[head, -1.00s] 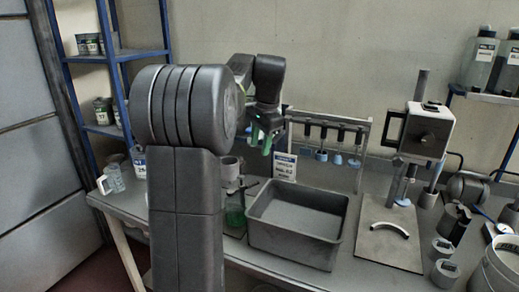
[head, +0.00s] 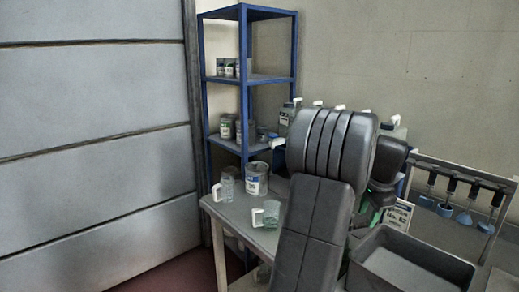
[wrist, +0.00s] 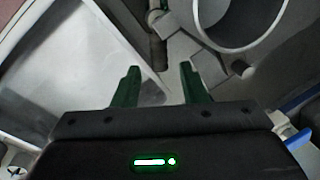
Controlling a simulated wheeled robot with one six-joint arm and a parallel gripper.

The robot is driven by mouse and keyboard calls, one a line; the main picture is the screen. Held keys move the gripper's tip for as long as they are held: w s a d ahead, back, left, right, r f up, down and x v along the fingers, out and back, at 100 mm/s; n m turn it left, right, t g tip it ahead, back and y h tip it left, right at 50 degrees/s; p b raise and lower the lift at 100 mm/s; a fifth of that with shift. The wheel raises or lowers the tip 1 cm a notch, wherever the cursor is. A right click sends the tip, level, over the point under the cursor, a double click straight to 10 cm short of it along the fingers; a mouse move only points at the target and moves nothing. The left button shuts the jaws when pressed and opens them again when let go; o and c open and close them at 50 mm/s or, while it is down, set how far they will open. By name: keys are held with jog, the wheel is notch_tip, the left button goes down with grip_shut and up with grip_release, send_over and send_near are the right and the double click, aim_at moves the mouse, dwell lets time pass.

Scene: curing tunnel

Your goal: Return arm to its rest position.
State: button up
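My arm stands folded at right of centre in the head view, its dark links rising over the bench. My gripper (wrist: 160,75) shows in the wrist view with its two green fingers apart and nothing between them. In the head view the gripper is mostly hidden behind my arm, with only a bit of green showing beside the grey tray. The grey tray (head: 453,272) is just right of my arm. In the wrist view a grey round ring-shaped holder (wrist: 198,22) is beyond the fingers, toward the upper right.
A clear mug (head: 227,184), a labelled can (head: 256,178) and another mug (head: 270,214) stand on the bench left of my arm. A blue shelf (head: 244,90) holds several cans. A rack (head: 455,172) with hanging blue-tipped tools is at right. Grey wall panels (head: 95,130) fill the left.

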aim_at(365, 223)
jog(key=shift+w+f, duration=0.15)
jog(key=shift+f, duration=0.55)
jog(key=shift+w+f, duration=0.1)
jog(key=shift+f, duration=0.55)
notch_tip(365, 223, up, 14)
jog(key=s, duration=0.3)
jog(key=w+f, duration=0.1)
jog(key=f, duration=0.3)
jog(key=w+f, duration=0.1)
jog(key=f, duration=0.4)
jog(key=w+f, duration=0.1)
jog(key=f, duration=0.3)
jog(key=shift+f, duration=0.35)
jog(key=shift+f+b, duration=0.35)
jog(key=shift+b, duration=0.05)
jog(key=shift+s+r+m+b, duration=0.15)
jog(key=shift+s+m+b, duration=0.35)
jog(key=shift+m+b, duration=0.45)
jog(key=shift+m, duration=0.25)
jog(key=shift+s+r, duration=0.1)
jog(key=shift+r, duration=0.1)
